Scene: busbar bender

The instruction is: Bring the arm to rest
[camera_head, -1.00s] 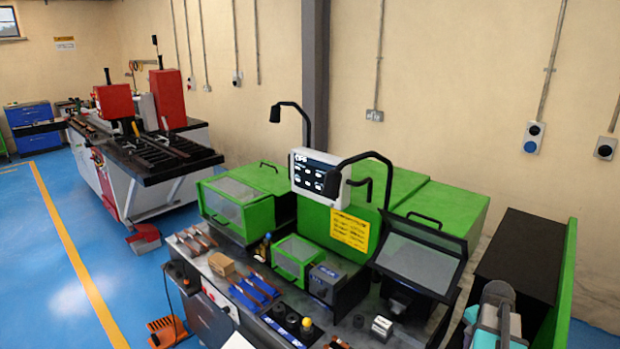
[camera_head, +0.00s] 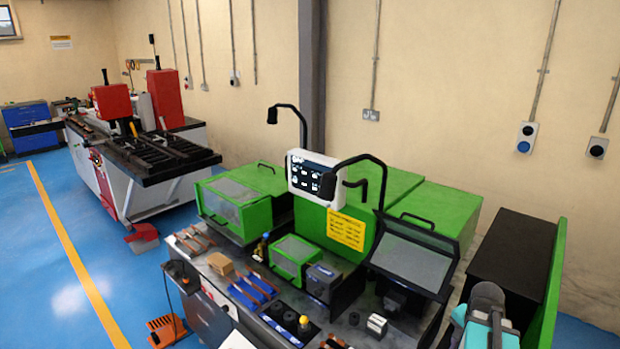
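Part of my arm, grey and teal with white, shows at the bottom right edge of the head view, in front of the right end of the green machine (camera_head: 410,190). My gripper is not in the picture, so its fingers and anything in them are hidden from me. The busbar bender bench (camera_head: 345,330) stands in front of me, with green covers, a white control panel (camera_head: 313,178) and a tilted dark-framed screen (camera_head: 412,258).
Copper bars (camera_head: 195,240), a cardboard box (camera_head: 221,264), blue trays (camera_head: 252,290) and black cylinders (camera_head: 290,320) lie on the bench. An orange foot pedal (camera_head: 166,330) is on the floor. A red and white machine (camera_head: 140,160) stands far left. Blue floor is clear at left.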

